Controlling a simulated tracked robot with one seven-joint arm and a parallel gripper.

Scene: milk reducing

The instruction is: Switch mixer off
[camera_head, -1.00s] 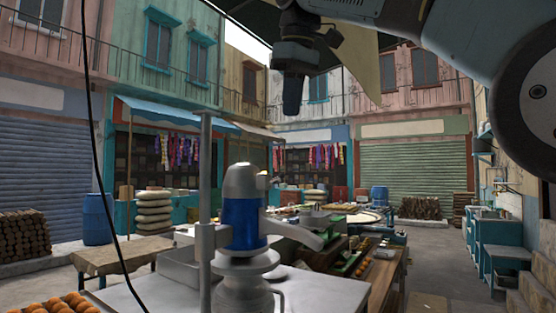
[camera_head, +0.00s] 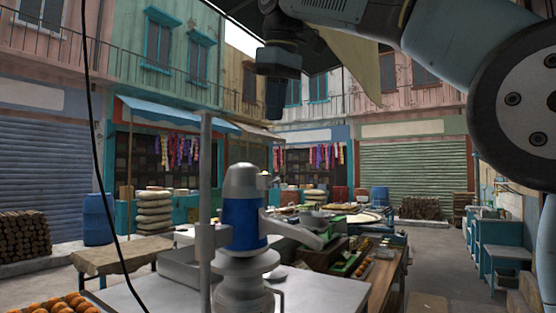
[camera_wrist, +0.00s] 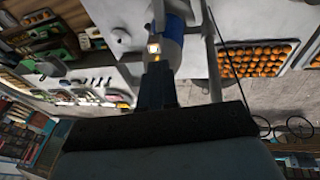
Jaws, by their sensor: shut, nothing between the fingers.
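The mixer (camera_head: 243,222) has a blue motor body with a silver cap and stands upright on a metal table in the head view. In the wrist view its blue body (camera_wrist: 172,42) is at the top centre. A small pale, lit switch (camera_wrist: 154,47) with an orange spot below it shows on its side. My gripper (camera_head: 275,112) is shut and empty, pointing down, above and slightly right of the mixer in the head view. In the wrist view my gripper (camera_wrist: 157,70) points at the switch area. Whether it touches the switch cannot be told.
A grey vertical post (camera_head: 205,200) stands just left of the mixer. A black cable (camera_head: 95,150) hangs at the left. A tray of orange balls (camera_wrist: 255,58) is right of the mixer in the wrist view. The metal tabletop (camera_head: 325,290) is mostly bare in front.

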